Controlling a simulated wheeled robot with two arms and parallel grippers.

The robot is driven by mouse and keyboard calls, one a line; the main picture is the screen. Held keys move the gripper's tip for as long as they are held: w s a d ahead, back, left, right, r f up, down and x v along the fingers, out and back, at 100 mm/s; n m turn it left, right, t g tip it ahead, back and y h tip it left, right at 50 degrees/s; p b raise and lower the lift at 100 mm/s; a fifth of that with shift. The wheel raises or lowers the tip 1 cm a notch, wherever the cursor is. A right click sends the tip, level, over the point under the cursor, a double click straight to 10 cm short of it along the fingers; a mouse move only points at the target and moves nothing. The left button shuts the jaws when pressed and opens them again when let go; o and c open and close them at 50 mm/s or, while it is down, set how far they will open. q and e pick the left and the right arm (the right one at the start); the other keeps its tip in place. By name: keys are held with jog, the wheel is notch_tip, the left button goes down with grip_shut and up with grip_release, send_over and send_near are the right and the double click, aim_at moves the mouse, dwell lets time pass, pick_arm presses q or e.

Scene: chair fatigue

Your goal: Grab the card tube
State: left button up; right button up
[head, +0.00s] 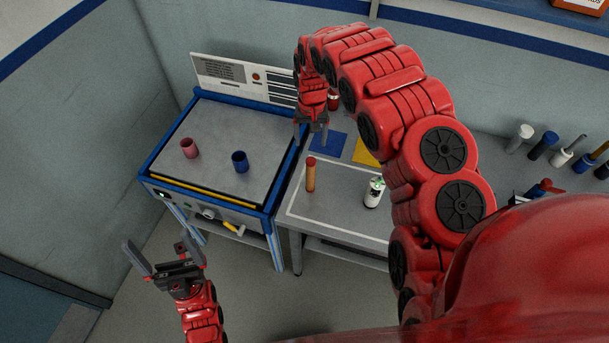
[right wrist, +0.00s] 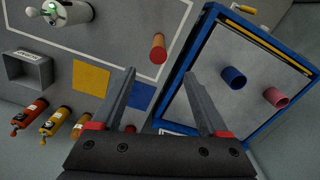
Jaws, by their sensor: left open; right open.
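In the right wrist view the tube (right wrist: 158,47) shows beyond and between my fingertips. My right gripper (head: 311,140) is open and empty above the table, behind the tube and apart from it; its open fingers (right wrist: 160,75) also show in the right wrist view. My left gripper (head: 158,243) is open and empty at the lower left, in front of the blue-framed machine.
A white-and-green can (head: 374,192) stands right of the tube. Blue (head: 328,145) and yellow (head: 365,152) squares lie behind. A pink cup (head: 189,148) and a blue cup (head: 240,161) stand on the blue-framed bench (head: 215,125). Several bottles and a grey bin (right wrist: 28,70) show in the wrist view.

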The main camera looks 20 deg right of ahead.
aim_at(311, 172)
notch_tip(311, 172, down, 12)
jog(key=b, duration=1.1)
jog(key=shift+f, duration=0.15)
jog(key=shift+f+p, duration=0.15)
jog(key=shift+p, duration=0.4)
jog(key=f+p, duration=0.1)
jog(key=f, duration=0.1)
jog(key=f+p, duration=0.1)
jog(key=shift+w+d+f, duration=0.1)
jog(key=shift+d+f, duration=0.1)
jog(key=shift+f, duration=0.2)
jog(key=shift+f+p, duration=0.3)
jog(key=shift+f, duration=0.2)
grip_shut()
